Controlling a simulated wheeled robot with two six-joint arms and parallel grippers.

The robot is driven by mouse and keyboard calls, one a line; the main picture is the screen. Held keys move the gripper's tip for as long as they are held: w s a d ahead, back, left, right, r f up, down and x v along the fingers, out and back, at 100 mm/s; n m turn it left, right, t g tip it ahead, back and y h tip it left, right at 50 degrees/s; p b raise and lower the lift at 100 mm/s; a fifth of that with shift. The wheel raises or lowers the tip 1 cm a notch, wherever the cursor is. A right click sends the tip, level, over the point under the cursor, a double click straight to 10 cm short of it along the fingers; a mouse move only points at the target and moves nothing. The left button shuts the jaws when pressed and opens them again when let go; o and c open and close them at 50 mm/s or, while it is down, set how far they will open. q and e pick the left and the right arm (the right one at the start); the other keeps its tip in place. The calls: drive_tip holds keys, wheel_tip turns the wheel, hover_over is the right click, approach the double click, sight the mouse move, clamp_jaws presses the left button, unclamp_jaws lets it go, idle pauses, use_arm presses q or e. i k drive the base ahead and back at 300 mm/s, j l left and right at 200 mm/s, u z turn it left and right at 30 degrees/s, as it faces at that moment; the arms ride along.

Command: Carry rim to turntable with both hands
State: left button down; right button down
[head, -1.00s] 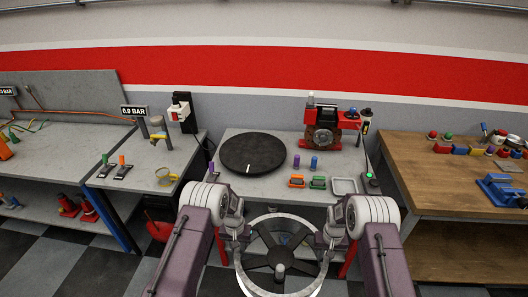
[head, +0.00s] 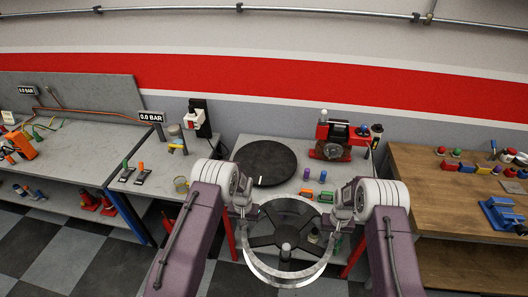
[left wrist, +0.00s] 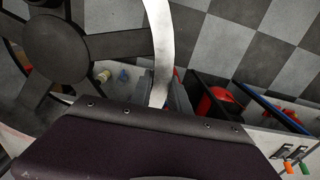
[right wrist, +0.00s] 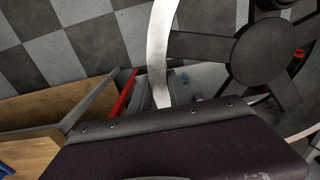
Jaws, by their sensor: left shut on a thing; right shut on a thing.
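The rim (head: 252,268) is a silver ring with dark spokes, held level in front of me in the head view. My left gripper (head: 241,207) is shut on its left edge and my right gripper (head: 337,210) is shut on its right edge. The rim also shows in the left wrist view (left wrist: 160,45) and the right wrist view (right wrist: 158,50), where the wrist housings hide most of the fingers. The turntable (head: 265,163) is a round black disc with a white mark, lying on the grey table (head: 225,150) beyond the rim, apart from it.
A red machine (head: 331,137) stands at the table's back right. Purple (head: 306,174) and blue (head: 322,176) pegs stand right of the turntable, with small orange and green blocks nearer. A wooden bench (head: 440,200) is at right, a grey bench (head: 70,150) at left. Checkered floor is open at left.

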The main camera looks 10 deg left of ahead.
sight(265, 160)
drive_tip(key=i+j, duration=0.2)
drive_tip(key=i, duration=0.2)
drive_tip(key=i+j, duration=0.25)
drive_tip(key=i, duration=0.2)
drive_tip(key=i+j, duration=0.2)
drive_tip(key=i, duration=0.2)
drive_tip(key=i+j, duration=0.2)
drive_tip(key=i, duration=0.25)
